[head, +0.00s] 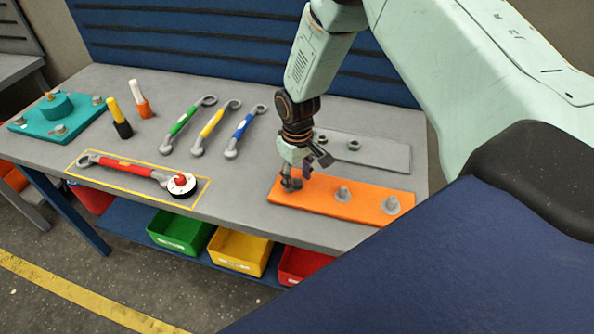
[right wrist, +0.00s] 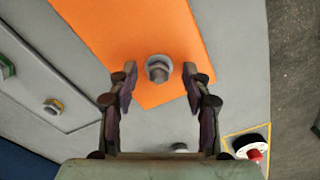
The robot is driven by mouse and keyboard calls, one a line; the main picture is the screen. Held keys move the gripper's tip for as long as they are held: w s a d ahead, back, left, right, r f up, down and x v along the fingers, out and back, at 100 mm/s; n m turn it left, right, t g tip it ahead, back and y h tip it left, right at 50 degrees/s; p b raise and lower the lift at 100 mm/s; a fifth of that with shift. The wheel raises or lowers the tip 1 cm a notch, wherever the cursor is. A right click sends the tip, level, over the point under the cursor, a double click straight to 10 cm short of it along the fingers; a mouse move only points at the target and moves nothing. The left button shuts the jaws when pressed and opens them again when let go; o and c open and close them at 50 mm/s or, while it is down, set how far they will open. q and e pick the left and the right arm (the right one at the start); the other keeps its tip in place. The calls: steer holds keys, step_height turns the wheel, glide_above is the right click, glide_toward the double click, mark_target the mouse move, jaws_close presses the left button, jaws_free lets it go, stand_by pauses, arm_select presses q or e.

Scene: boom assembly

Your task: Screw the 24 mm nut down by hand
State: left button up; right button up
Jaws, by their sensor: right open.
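An orange plate (head: 325,197) lies on the bench's front right and carries three upright bolts. My right gripper (head: 304,171) is above the plate's left end, pointing down. In the right wrist view a grey hex nut (right wrist: 158,69) sits around the bolt there, between the open fingertips, with a gap on both sides. The fingers partly hide this bolt in the head view. The middle bolt (head: 342,192) and the right bolt (head: 391,204) stand clear. No size marking is legible. My left gripper is not in view.
A grey plate (head: 385,152) with nuts lies behind the orange one. Green (head: 186,126), yellow (head: 212,124) and blue (head: 243,133) wrenches lie left. A red torque wrench (head: 130,170) lies inside a yellow outline. A teal fixture (head: 62,117) stands far left.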

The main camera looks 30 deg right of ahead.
steer(key=shift+w+d+f, duration=0.1)
steer(key=shift+w, duration=0.1)
steer(key=c, duration=0.5)
steer(key=shift+s, duration=0.1)
jaws_close()
steer(key=shift+o, duration=1)
jaws_free()
